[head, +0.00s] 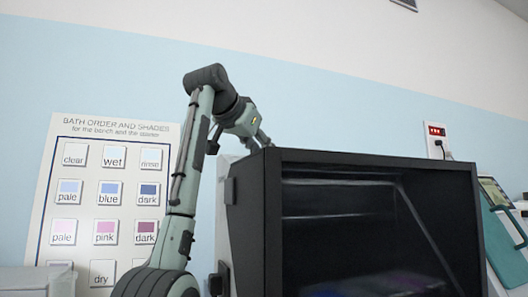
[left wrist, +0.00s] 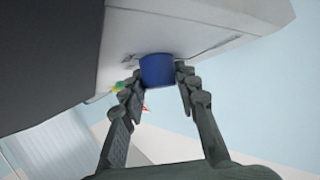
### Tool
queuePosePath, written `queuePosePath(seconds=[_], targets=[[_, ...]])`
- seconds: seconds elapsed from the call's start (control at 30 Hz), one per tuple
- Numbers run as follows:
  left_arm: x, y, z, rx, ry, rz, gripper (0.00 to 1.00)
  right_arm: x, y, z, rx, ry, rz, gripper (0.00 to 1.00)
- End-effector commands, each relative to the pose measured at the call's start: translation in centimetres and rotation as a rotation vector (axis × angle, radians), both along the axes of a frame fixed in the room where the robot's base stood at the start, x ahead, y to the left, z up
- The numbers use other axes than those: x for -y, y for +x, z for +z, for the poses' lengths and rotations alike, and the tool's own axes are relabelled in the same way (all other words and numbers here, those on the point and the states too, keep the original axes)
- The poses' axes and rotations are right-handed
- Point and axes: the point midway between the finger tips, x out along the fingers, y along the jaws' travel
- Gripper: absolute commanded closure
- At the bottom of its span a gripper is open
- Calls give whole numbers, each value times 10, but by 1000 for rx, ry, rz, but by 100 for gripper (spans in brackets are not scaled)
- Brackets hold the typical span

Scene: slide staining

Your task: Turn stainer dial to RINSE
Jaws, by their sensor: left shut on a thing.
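The stainer (head: 282,220) is a large box with a dark front frame and a pale side, close to the head camera. In the left wrist view its pale housing (left wrist: 215,22) fills the top. A blue dial (left wrist: 157,70) sticks out from that housing. My left gripper (head: 264,141) reaches the stainer's upper left edge in the head view, where its fingertips are partly hidden. In the left wrist view its two fingers are shut on the blue dial, one on each side. The dial's markings cannot be read. My right gripper is not in view.
A wall chart (head: 85,188) of bath order and shades hangs behind my left arm. A red-display wall unit (head: 436,130) with a plug is at the right.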

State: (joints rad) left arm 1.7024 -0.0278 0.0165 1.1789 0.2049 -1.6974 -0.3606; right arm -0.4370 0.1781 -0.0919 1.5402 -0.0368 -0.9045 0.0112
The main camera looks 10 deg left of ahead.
Motion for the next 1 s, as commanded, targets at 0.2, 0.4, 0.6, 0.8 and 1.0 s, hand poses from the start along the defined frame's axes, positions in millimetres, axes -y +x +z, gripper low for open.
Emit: queuePosePath(seconds=[0.2,0.4,0.6,0.8,1.0], targets=[[2,0,-3,28,-36,122,98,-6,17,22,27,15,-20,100],[1,0,0,57,-83,251,98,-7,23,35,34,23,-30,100],[1,-1,0,57,-85,255,99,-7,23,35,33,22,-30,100],[1,-1,0,57,-85,255,52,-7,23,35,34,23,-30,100],[1,-1,0,57,-85,255,48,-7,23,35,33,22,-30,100]])
